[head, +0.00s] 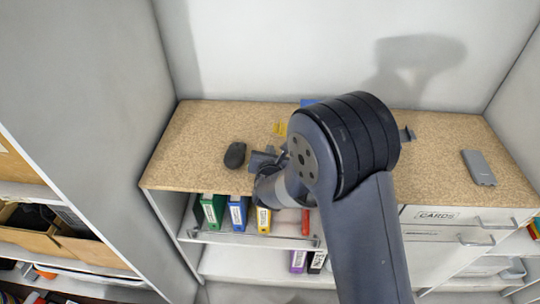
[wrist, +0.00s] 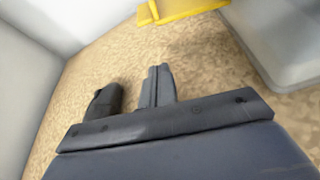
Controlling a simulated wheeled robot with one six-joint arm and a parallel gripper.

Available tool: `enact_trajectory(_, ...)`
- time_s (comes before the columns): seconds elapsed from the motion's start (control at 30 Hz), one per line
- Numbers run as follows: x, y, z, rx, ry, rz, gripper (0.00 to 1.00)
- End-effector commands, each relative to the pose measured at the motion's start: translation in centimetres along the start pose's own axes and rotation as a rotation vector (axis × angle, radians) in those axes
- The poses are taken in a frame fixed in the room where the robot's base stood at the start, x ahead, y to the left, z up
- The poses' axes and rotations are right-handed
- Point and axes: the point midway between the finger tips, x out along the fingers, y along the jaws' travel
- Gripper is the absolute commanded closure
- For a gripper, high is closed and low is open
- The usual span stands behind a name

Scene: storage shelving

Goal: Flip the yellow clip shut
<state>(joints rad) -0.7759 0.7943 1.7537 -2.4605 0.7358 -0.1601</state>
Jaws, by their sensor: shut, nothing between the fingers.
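The yellow clip (head: 280,128) lies on the speckled tan shelf top, near the back wall and partly hidden by my arm. In the wrist view its yellow body (wrist: 185,9) is cut off by the top edge, so its full shape and how far it stands open cannot be told. My gripper (head: 263,158) is low over the shelf top, in front of the clip and to its left. In the wrist view its fingers (wrist: 158,72) are together and empty, pointing toward the clip, with a gap between them and it.
A black mouse (head: 235,155) lies just left of my gripper. A grey translucent block (wrist: 285,40) stands right of the clip in the wrist view. A grey phone-like object (head: 478,168) lies far right. Coloured binders (head: 238,212) stand below. Bare shelf top (head: 195,135) shows at left.

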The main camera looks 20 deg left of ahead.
Motion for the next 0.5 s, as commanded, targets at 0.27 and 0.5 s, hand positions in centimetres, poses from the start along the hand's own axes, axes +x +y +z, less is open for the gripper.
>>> enact_trajectory(0.27,0.2,0.1,3.0,0.000,-0.001,0.000,1.00)
enact_trajectory(0.5,-0.1,0.0,3.8,0.000,0.000,0.000,1.00)
